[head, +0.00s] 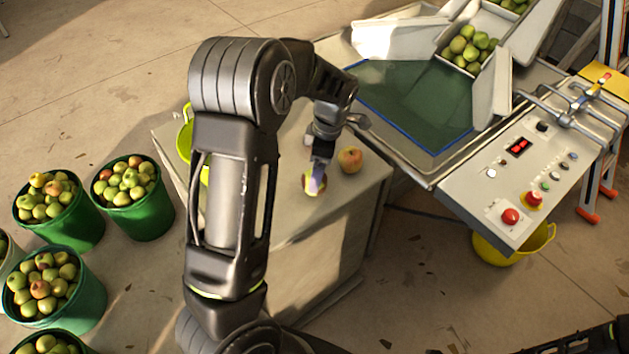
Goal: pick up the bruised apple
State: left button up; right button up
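A red and yellow apple (308,185) lies on the grey worktop (330,217), partly hidden by my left gripper (317,182). The gripper reaches down over this apple with a finger against or just in front of it. Whether the fingers are closed on it cannot be told. A second yellow-red apple (350,160) sits on the worktop just to the right, clear of the gripper. No bruise can be made out on either apple at this size. My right gripper is not in view; only a dark part of my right arm shows at the bottom right edge.
Green buckets of apples (140,212) stand on the floor at left. A yellow-green container (184,140) is partly hidden behind my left arm. A sorting machine with a green bed (420,100) and control panel (520,180) stands at right, a yellow bucket (515,250) below it.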

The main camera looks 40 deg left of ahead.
pick_arm(q)
jog(key=f, duration=0.1)
jog(key=f+p, duration=0.1)
jog(key=f, duration=0.3)
jog(key=shift+s+a+f, duration=0.1)
jog(key=shift+s+a, duration=0.1)
jog(key=shift+a, duration=0.1)
jog(key=shift+c, duration=0.5)
jog(key=c, duration=1.5)
